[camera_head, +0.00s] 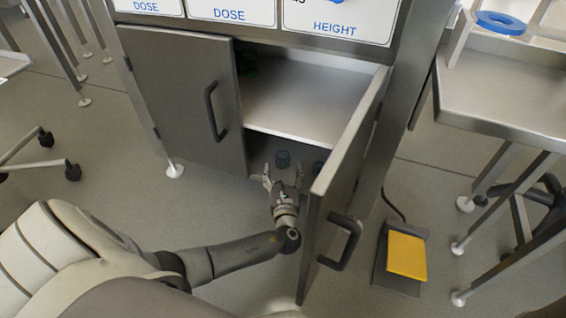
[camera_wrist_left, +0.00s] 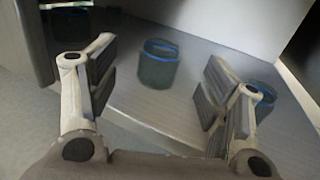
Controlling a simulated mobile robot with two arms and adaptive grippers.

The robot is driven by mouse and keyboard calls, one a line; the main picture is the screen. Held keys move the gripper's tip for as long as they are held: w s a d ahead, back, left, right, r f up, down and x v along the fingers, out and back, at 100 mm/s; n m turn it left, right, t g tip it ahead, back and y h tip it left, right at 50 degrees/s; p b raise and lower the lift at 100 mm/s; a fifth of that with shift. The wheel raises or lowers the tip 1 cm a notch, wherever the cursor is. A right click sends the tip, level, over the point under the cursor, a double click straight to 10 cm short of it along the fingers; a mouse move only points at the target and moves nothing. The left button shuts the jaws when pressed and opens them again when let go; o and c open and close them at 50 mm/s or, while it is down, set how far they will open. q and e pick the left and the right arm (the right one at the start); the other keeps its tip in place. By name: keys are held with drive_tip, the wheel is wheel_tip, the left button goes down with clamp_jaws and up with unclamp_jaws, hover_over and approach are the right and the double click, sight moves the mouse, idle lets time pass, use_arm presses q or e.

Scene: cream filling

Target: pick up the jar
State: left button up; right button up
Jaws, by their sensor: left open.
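A small dark teal jar (camera_head: 283,159) with a blue rim stands on the cabinet's bottom floor in the head view. In the left wrist view this jar (camera_wrist_left: 158,64) is upright, ahead of and between my open fingers, not touching them. My left gripper (camera_head: 283,178) is open and empty at the cabinet opening; its fingers also show in the left wrist view (camera_wrist_left: 155,90). A second similar jar (camera_head: 318,168) is to the right, partly hidden by the open door. It also shows behind the right finger in the wrist view (camera_wrist_left: 264,99). My right gripper is not in view.
The right cabinet door (camera_head: 345,165) stands open close to the right of my left gripper. The left door (camera_head: 185,95) looks shut. A shelf (camera_head: 310,95) lies above the jars. A yellow pedal (camera_head: 407,256) is on the floor at right.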

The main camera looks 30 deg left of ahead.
sight(283, 160)
use_arm(q)
drive_tip(key=b+x, duration=0.2)
drive_tip(key=x, duration=0.1)
drive_tip(key=shift+w+f+b, duration=0.1)
drive_tip(key=shift+w+b, duration=0.1)
drive_tip(key=shift+b, duration=0.15)
drive_tip(key=shift+w+a+b, duration=0.3)
drive_tip(key=shift+w+a, duration=0.15)
drive_tip(key=shift+w, duration=0.15)
drive_tip(key=c, duration=1.1)
